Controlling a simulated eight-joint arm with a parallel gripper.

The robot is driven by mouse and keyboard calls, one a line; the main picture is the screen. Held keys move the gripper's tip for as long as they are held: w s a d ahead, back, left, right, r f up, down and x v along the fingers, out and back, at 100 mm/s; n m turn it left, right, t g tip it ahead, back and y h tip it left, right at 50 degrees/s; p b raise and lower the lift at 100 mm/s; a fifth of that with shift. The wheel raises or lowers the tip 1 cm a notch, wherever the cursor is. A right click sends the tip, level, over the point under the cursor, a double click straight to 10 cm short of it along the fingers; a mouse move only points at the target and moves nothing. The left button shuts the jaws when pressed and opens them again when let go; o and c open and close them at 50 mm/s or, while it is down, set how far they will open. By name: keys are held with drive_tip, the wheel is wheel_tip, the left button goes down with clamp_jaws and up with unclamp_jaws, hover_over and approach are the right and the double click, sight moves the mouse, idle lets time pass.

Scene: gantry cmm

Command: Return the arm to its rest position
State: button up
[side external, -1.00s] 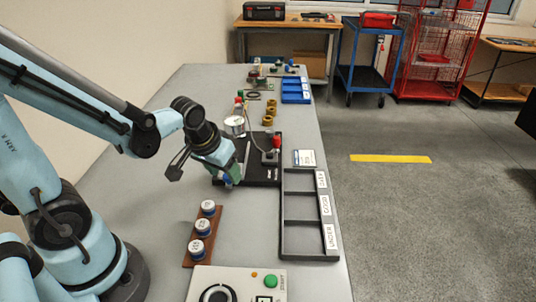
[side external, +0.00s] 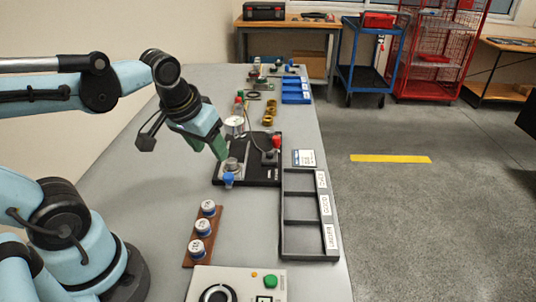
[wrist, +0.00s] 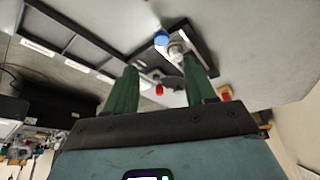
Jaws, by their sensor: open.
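My gripper (side external: 221,155) is a green-fingered parallel gripper. In the side view it hangs tilted above the black fixture plate (side external: 262,181) on the bench. In the wrist view its two green fingers (wrist: 162,88) stand apart with nothing held between them. Below the fingertips, a metal cylindrical part (side external: 232,165) and a blue knob (side external: 228,180) sit at the left end of the plate. The blue knob also shows in the wrist view (wrist: 161,39). My arm reaches in from the left, raised above the bench.
A black sorting tray (side external: 283,228) with labelled compartments lies right of the plate. A brown rack (side external: 190,251) with several white-topped weights and a control box (side external: 236,272) are nearer. A red knob (side external: 277,141), brass rings (side external: 269,116) and blue bins (side external: 295,90) stand further back.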

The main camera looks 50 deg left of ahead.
drive_tip(key=shift+s+r, duration=0.25)
drive_tip(key=shift+r, duration=0.25)
drive_tip(key=shift+o, duration=0.2)
drive_tip(key=d+m+t, duration=0.1)
drive_tip(key=w+d+f+m+t+h, duration=0.1)
drive_tip(key=d, duration=0.1)
drive_tip(key=shift+w+f+m, duration=0.15)
drive_tip(key=shift+f+m, duration=0.05)
drive_tip(key=shift+m, duration=0.1)
drive_tip(key=o, duration=0.4)
drive_tip(key=shift+w+d+r+m+t, duration=0.25)
drive_tip(key=shift+w+d+m+t, duration=0.1)
drive_tip(key=shift+w, duration=0.15)
drive_tip(key=o, duration=0.4)
drive_tip(key=w+a+r+n+g, duration=0.3)
drive_tip(key=w+a+r+n, duration=0.1)
drive_tip(key=r, duration=0.3)
drive_tip(key=w+a+r+n+g, duration=0.3)
drive_tip(key=a+r+n+g, duration=0.1)
drive_tip(key=a+r+n, duration=0.15)
wheel_tip(320, 180, down, 10)
drive_tip(key=shift+r+m, duration=0.2)
drive_tip(key=shift+m, duration=0.2)
drive_tip(key=shift+r, duration=0.15)
